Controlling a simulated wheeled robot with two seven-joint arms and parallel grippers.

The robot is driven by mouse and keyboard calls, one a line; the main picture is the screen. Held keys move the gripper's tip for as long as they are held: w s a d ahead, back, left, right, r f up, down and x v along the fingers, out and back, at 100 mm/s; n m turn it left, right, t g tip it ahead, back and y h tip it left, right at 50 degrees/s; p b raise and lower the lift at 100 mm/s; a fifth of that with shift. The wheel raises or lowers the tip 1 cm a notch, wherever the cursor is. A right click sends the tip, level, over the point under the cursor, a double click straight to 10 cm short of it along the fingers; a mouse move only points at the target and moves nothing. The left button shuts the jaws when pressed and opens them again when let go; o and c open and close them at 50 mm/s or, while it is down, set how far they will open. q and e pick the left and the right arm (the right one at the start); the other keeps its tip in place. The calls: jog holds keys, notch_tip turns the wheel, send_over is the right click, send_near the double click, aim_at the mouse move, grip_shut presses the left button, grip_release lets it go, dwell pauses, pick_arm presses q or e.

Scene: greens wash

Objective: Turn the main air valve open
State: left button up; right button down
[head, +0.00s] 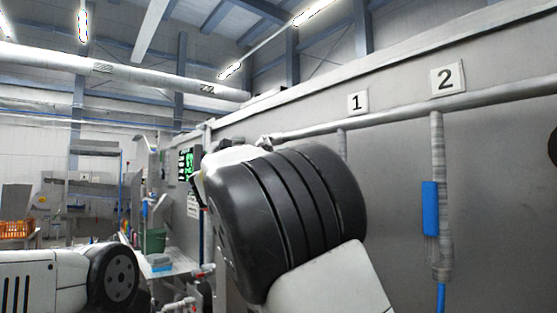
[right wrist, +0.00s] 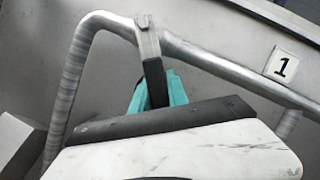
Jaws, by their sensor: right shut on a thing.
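The main air valve's lever (right wrist: 147,38) shows in the right wrist view as a grey metal arm with a black grip, at a bend of the metal pipe. My right gripper (right wrist: 156,91) has teal fingers on both sides of the black grip and is shut on it. The lever runs from the pipe down toward the gripper. In the head view, my right arm hides the gripper and most of the valve; a small fitting (head: 265,141) shows at the pipe's left end. My left arm is at the lower left, with its gripper out of view.
The metal pipe (head: 400,115) runs along the grey wall panel, under signs 1 (head: 357,101) and 2 (head: 447,77). A drop pipe with a blue sleeve (head: 430,208) hangs below sign 2. A green display (head: 186,164) and a table with a green bin (head: 154,240) stand farther left.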

dwell(0.3)
jog(key=c, duration=1.3)
grip_release()
jog(key=shift+a, duration=0.1)
jog(key=v, duration=0.7)
jog(key=shift+s+a+f, duration=0.15)
jog(key=shift+s+a, duration=0.05)
jog(key=shift+s, duration=0.1)
